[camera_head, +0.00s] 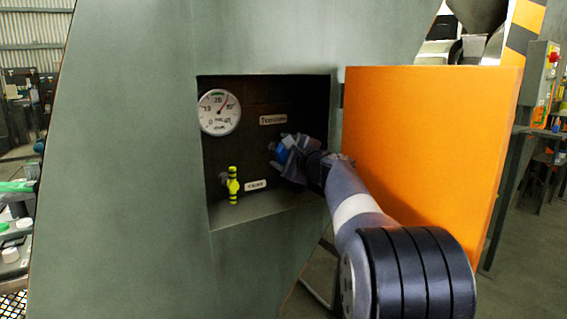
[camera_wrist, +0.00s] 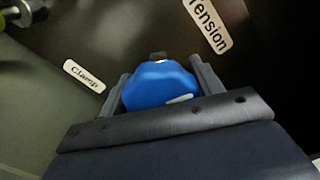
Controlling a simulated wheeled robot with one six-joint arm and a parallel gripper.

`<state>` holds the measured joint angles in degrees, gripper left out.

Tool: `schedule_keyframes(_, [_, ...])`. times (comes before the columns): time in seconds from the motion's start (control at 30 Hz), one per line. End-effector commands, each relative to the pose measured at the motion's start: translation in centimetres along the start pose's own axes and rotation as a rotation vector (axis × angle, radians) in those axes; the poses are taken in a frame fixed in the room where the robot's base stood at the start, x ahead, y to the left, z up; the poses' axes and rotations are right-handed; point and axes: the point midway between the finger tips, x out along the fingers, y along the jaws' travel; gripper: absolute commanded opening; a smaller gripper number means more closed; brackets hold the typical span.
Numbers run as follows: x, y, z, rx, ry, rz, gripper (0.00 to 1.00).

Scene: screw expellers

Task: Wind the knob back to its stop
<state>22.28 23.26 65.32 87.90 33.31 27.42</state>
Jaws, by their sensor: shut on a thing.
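The blue knob (camera_head: 282,152) is on the back wall of a dark recess, below the Tension label (camera_head: 273,120). In the wrist view the blue knob (camera_wrist: 160,86) sits between the two fingers of my gripper (camera_wrist: 163,88), one on each side. My gripper (camera_head: 284,153) is shut on the knob; in the head view the arm and gripper hide part of it. A small pale mark shows on the knob's near side. The Tension label also shows in the wrist view (camera_wrist: 208,22).
A round gauge (camera_head: 219,112) is at the recess's upper left. An orange door (camera_head: 430,150) stands open at the right, close to my arm. The recess's rim surrounds my gripper.

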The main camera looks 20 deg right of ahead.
Motion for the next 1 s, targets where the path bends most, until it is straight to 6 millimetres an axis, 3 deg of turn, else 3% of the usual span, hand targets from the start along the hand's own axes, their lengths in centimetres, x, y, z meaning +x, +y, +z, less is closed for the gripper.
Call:
schedule_keyframes(0.4, [0.01,0.30,-0.09,-0.196,0.000,0.002,0.39])
schedule_keyframes(0.97, [0.02,0.19,-0.02,-0.223,-0.001,0.002,0.39])
schedule_keyframes(1.0, [0.02,0.19,-0.02,-0.223,-0.001,0.002,0.64])
